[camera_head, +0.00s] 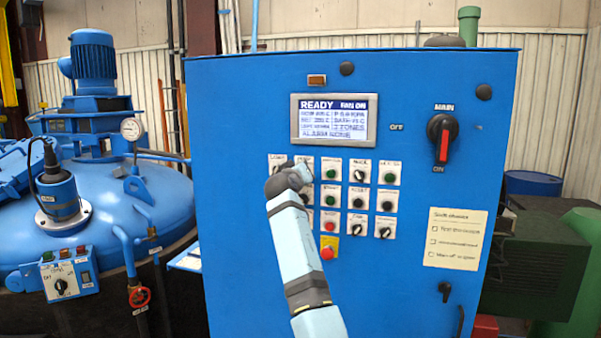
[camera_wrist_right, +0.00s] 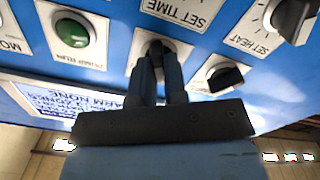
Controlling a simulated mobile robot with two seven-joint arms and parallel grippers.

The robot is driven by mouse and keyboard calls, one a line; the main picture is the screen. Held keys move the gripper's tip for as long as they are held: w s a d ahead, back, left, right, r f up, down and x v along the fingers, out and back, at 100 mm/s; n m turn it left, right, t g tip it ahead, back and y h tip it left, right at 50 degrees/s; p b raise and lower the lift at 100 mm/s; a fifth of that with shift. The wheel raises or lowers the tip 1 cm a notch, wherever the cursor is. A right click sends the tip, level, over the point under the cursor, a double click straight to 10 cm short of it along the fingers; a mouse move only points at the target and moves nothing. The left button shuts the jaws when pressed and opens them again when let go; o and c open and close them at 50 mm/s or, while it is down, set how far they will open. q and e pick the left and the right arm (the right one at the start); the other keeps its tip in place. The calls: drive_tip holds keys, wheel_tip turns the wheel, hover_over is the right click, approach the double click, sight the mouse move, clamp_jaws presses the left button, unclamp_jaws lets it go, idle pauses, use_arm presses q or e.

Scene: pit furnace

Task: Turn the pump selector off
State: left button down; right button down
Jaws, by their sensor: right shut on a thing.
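The blue control cabinet's panel carries rows of small knobs and buttons on white plates. In the head view my right gripper (camera_head: 302,174) is at the top row, left of a green button (camera_head: 331,170). In the right wrist view its fingers (camera_wrist_right: 160,68) are shut around a dark selector knob (camera_wrist_right: 157,48), apparently the pump selector. Its plate is mostly hidden by the fingers, so I cannot read its label or its exact setting. A green button labelled pump run (camera_wrist_right: 72,34) sits beside it in the wrist view. My left gripper is not in view.
Another black knob (camera_wrist_right: 223,76) is close beside the fingers, and the set heat knob (camera_wrist_right: 290,18) is farther right. The display (camera_head: 334,119) reads READY and FAN ON. A red main switch (camera_head: 442,140) is at right. A blue furnace lid (camera_head: 110,205) stands left.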

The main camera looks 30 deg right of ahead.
idle(0.4)
drive_tip(key=c, duration=1.2)
unclamp_jaws()
drive_tip(key=shift+o, duration=0.2)
drive_tip(key=b+v, duration=0.3)
drive_tip(key=v, duration=1)
drive_tip(key=shift+s+a+b, duration=0.25)
drive_tip(key=shift+s+b, duration=0.05)
drive_tip(key=shift+f, duration=0.1)
